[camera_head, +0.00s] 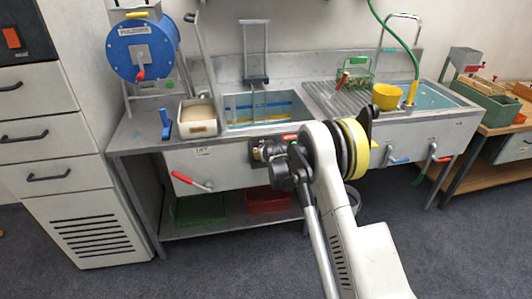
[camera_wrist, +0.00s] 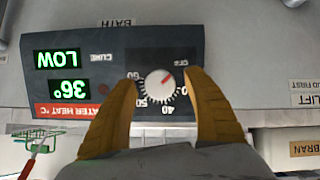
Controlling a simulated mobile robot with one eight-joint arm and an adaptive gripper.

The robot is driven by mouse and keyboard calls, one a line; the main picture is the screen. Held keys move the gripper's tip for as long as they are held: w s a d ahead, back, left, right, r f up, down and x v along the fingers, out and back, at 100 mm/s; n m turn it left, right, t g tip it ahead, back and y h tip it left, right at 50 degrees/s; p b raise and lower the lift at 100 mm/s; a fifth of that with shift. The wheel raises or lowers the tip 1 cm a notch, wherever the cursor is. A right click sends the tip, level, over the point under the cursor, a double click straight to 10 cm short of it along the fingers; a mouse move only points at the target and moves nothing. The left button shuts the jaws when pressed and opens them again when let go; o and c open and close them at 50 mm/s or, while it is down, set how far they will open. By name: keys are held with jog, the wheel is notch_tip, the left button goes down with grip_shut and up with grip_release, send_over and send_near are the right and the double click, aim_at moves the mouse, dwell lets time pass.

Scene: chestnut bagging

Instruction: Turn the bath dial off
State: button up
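In the head view my arm hides the dial and most of the panel.
The panel is on the front of a steel sink bench (camera_head: 225,160). A red-handled lever (camera_head: 190,181) sticks out to its left; blue and red taps are at right. A yellow pot (camera_head: 386,96) and green wire basket (camera_head: 355,80) stand on top. Floor in front is clear.

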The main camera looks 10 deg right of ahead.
jog(key=v, duration=1.2)
jog(key=s+r+m+g, duration=0.1)
jog(key=s+r, duration=0.7)
jog(key=s, duration=0.3)
jog(key=s+r+g, duration=0.1)
jog(key=s+r, duration=0.8)
jog(key=s, duration=0.1)
jog(key=s+f+g, duration=0.1)
jog(key=s+f, duration=0.1)
jog(key=s, duration=2.1)
jog(key=shift+s+d+f+m+g, duration=0.2)
jog(key=shift+m+g, duration=0.2)
